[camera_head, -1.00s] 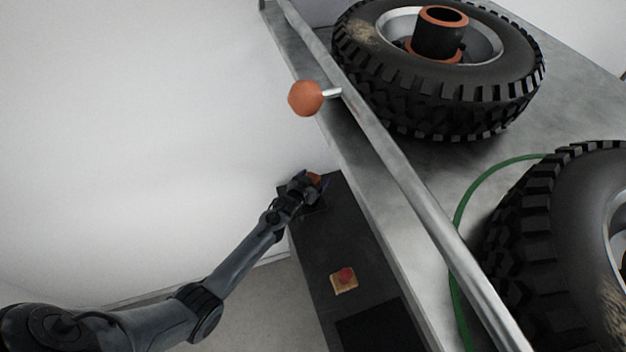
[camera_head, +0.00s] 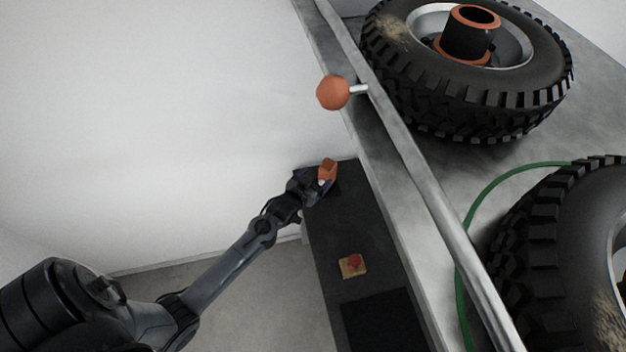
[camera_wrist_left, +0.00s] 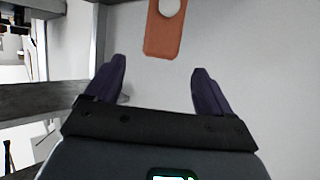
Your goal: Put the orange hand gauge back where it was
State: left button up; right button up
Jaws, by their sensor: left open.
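The orange hand gauge (camera_head: 327,168) is at the far end of a dark bench top, just beyond my left gripper (camera_head: 319,181). What supports the gauge is hidden. My right gripper is not in view.
A red button on a yellow base (camera_head: 353,265) sits on the dark bench top (camera_head: 342,225). A metal rail (camera_head: 420,185) with an orange ball knob (camera_head: 333,92) borders the grey table. Two large tires (camera_head: 470,100) and a green hose (camera_head: 480,205) lie beyond it.

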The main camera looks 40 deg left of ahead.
pick_arm(q)
jog(key=s+d+r+m+g+h, duration=0.1)
jog(key=s+d+r+g, duration=0.1)
jog(key=s+d, duration=0.3)
jog(key=s+d+r+m+g+h, duration=0.1)
jog(key=s+d+r+m+g, duration=0.1)
jog(key=s, duration=1.1)
jog(key=s+d+r+m+g+h, duration=0.1)
jog(key=s+d+r+g, duration=0.2)
jog(key=s+d+g, duration=0.2)
jog(key=s+d, duration=0.3)
jog(key=s, duration=0.2)
jog(key=shift+d+r+g, duration=0.15)
jog(key=shift+d+g, duration=0.15)
jog(key=shift+d, duration=0.1)
